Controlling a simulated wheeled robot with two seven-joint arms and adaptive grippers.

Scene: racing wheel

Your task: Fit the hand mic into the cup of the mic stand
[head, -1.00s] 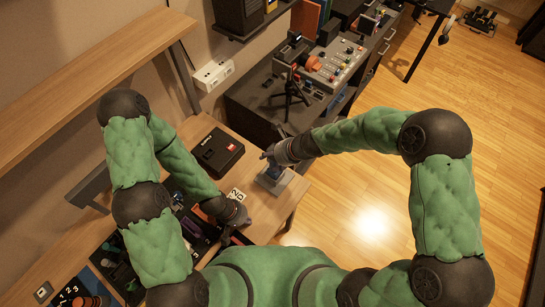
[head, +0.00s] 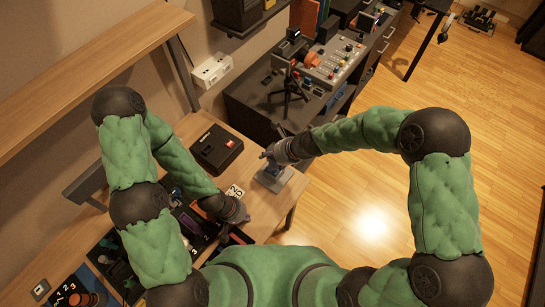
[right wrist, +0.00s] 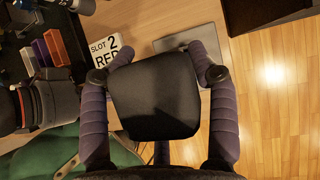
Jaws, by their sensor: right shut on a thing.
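My right gripper (right wrist: 155,70) is shut on a dark, rounded block, which looks like the hand mic (right wrist: 153,105), between its two purple fingers. In the head view the right gripper (head: 267,157) is over a small grey base near the table's right edge. This base, which looks like the mic stand's (head: 283,180), also shows as a flat grey plate in the right wrist view (right wrist: 200,38). The held block hides part of the plate, and I cannot make out the cup. My left gripper (head: 244,214) is low over the table's front part; its fingers are too small to read.
A white "SLOT 2" card (right wrist: 106,50) lies beside the grey plate. A black box (head: 217,149) is farther back on the table. A dark tray (head: 190,222) with coloured things lies left of my left gripper. A small tripod (head: 288,88) stands on the dark cabinet behind.

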